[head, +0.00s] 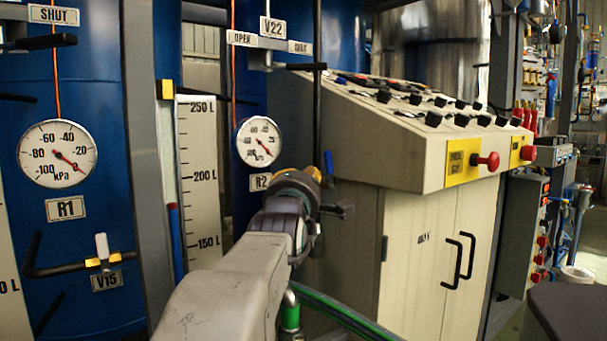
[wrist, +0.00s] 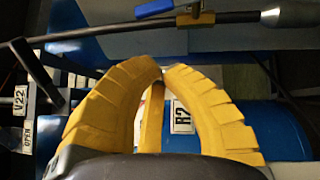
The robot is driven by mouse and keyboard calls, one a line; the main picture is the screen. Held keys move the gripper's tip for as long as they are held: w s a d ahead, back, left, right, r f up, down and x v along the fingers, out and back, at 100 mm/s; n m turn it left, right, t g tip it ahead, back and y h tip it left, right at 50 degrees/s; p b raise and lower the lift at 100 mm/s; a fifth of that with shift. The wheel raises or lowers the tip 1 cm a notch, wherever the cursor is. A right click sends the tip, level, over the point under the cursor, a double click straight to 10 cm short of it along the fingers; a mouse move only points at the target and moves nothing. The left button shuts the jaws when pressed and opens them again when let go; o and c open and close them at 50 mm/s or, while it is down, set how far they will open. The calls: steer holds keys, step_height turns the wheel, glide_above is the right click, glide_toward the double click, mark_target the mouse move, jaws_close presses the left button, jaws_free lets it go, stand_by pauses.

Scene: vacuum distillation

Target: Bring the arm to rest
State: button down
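My arm reaches forward from the bottom middle of the head view, with my gripper (head: 314,174) at its far end, in front of the blue R2 vessel. The fingers are mostly hidden there by the wrist. In the wrist view my gripper (wrist: 162,72) shows yellow ribbed fingers whose tips come together. Nothing is seen held between them. The R2 label (wrist: 182,117) shows behind the fingers, on or near a blue surface.
A control cabinet (head: 410,235) with knobs and a red button (head: 487,162) stands close right of my arm. Left are the blue R1 vessel (head: 75,215), valve V15 (head: 104,252) and a level scale (head: 198,170). A dark rod (wrist: 130,30) crosses the wrist view.

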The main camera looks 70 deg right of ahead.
steer(key=shift+v, duration=2.15)
steer(key=shift+s, duration=0.1)
